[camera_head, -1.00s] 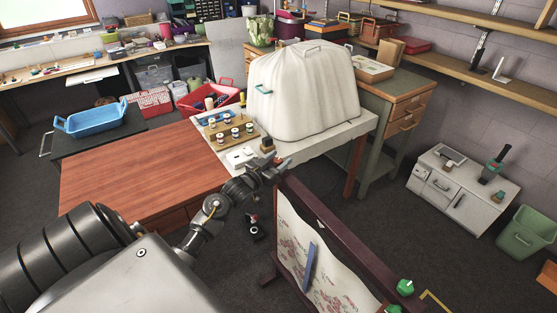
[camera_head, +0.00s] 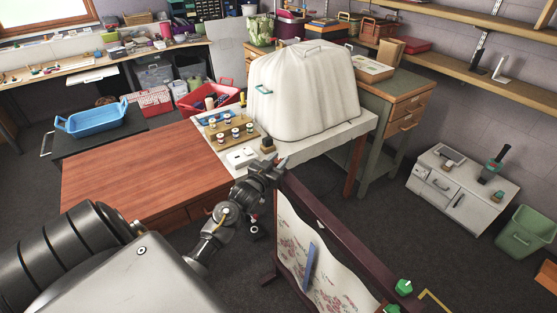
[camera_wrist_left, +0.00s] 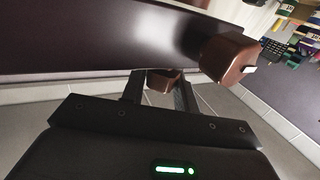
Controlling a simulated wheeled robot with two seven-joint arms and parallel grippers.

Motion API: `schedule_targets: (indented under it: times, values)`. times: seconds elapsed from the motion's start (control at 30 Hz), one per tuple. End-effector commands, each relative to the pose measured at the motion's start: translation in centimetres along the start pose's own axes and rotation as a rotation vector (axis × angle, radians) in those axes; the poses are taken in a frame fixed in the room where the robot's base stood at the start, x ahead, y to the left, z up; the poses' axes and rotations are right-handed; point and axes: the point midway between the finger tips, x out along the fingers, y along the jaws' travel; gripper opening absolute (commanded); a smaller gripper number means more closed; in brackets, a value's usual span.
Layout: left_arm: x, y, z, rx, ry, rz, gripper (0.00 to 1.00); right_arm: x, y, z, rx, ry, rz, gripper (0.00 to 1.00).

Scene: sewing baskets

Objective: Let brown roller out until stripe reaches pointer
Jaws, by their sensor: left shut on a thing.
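A dark wooden frame (camera_head: 345,235) stands at the lower right in the head view, with a pale cloth (camera_head: 292,225) with a reddish pattern hanging on it. A blue strip (camera_head: 309,268) lies against the cloth. My left gripper (camera_head: 272,168) is at the frame's far end. In the left wrist view, a brown knob (camera_wrist_left: 163,80) is between my left fingers, below a dark bar (camera_wrist_left: 110,40), and the gripper is shut on it. Another brown knob (camera_wrist_left: 228,60) with a pale tip is right of it. I cannot make out the stripe or pointer. My right gripper is not in view.
Green knobs (camera_head: 404,287) are at the frame's near end, beside a yellow bracket (camera_head: 435,303). A white table (camera_head: 330,135) with a covered machine (camera_head: 305,90) and a spool rack (camera_head: 233,133) stands behind my left gripper.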

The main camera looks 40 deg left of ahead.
Motion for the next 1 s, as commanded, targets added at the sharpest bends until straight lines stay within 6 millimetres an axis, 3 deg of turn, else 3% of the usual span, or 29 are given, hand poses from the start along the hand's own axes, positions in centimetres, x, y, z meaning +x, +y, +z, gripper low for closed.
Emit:
schedule_targets:
  times: [0.5, 1.0]
  values:
    - [0.02, 0.13, 0.00, -0.004, -0.002, -0.316, 0.07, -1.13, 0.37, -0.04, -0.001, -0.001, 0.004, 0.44]
    - [-0.01, -0.03, 0.04, 0.000, -0.001, -0.386, 0.07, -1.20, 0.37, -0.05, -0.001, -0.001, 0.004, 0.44]
